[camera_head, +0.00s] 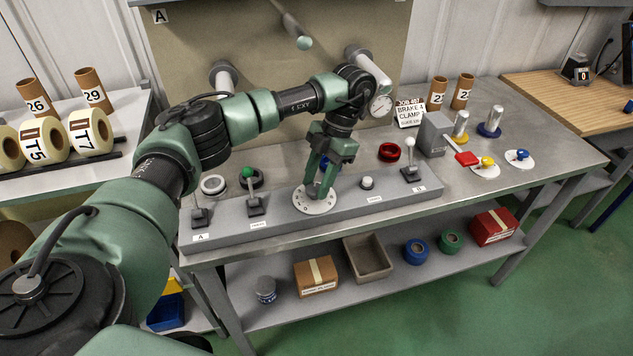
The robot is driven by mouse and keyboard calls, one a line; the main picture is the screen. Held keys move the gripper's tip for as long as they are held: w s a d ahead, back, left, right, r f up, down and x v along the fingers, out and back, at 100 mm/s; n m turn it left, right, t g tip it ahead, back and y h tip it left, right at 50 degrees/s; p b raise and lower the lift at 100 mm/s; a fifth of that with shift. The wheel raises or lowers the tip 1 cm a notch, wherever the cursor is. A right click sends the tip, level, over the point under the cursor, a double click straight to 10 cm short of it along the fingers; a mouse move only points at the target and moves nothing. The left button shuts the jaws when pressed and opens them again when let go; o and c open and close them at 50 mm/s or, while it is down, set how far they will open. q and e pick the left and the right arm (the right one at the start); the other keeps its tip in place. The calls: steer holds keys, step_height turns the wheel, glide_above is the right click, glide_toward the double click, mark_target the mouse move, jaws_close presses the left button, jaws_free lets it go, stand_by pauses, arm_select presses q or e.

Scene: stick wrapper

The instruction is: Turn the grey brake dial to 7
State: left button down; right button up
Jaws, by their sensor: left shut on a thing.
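The brake dial's round pale plate (315,203), with small marks round its rim, lies in the middle of the grey control panel (370,202) along the front of the steel bench. My left gripper (320,191) points down over the plate and is shut on the grey brake dial's knob. The fingers hide most of the knob, so its pointer and the number it stands at cannot be read. My right gripper is not in view.
A grey box with a red handle (466,158) is further right.

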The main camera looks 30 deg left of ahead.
arm_select(q)
steer(key=m+y, duration=0.1)
steer(key=m, duration=0.1)
steer(key=m+t+b, duration=0.1)
steer(key=m, duration=0.2)
steer(key=shift+d+m+y, duration=0.15)
steer(key=shift+m+y, duration=0.15)
steer(key=shift+y, duration=0.1)
steer(key=shift+s+d+m+t+y+b, duration=0.1)
steer(key=shift+m+t+y+b, duration=0.25)
steer(key=shift+m, duration=0.8)
steer(key=shift+s+m+t+y+b, duration=0.15)
steer(key=shift+m+t, duration=0.4)
steer(key=shift+m, duration=0.6)
steer(key=c, duration=0.9)
jaws_free()
steer(key=shift+r, duration=0.1)
steer(key=shift+w+d+r, duration=0.15)
steer(key=shift+d+r, duration=0.05)
steer(key=shift+r, duration=0.15)
steer(key=s+v, duration=0.1)
steer(key=v, duration=0.5)
steer(key=shift+w+d+r, duration=0.2)
steer(key=shift+w+r, duration=0.2)
steer(key=shift+w, duration=0.05)
